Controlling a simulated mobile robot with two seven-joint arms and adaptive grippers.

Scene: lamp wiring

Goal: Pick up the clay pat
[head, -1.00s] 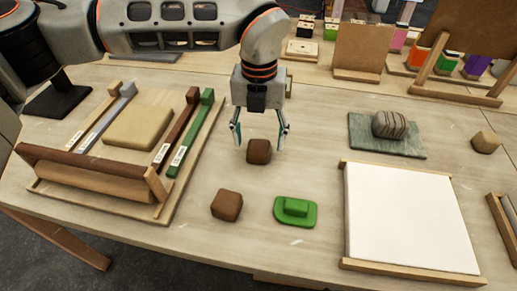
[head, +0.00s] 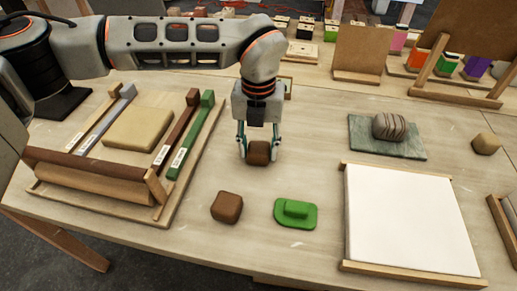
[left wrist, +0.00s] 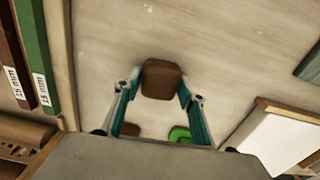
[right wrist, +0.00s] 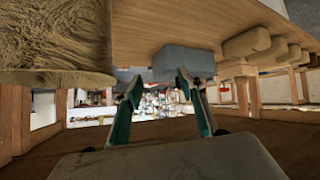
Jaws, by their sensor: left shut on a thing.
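My left gripper (head: 259,155) points down at the middle of the table and is shut on a brown clay block (head: 258,152). In the left wrist view the block (left wrist: 162,80) sits between the two fingertips. It appears to be at table level; I cannot tell whether it is lifted. A second brown block (head: 227,206) lies nearer the front edge. A flat tan slab (head: 138,128) lies on the wooden board at the left. My right gripper (right wrist: 158,82) shows only in its wrist view, fingers apart and empty.
A green piece (head: 295,212) lies right of the second block. A white panel in a wooden frame (head: 403,225) fills the front right. A striped grey lump (head: 389,127) rests on a slate (head: 361,142). A roller (head: 90,178) lies at the left. A grey block (right wrist: 183,63) is beyond the right fingers.

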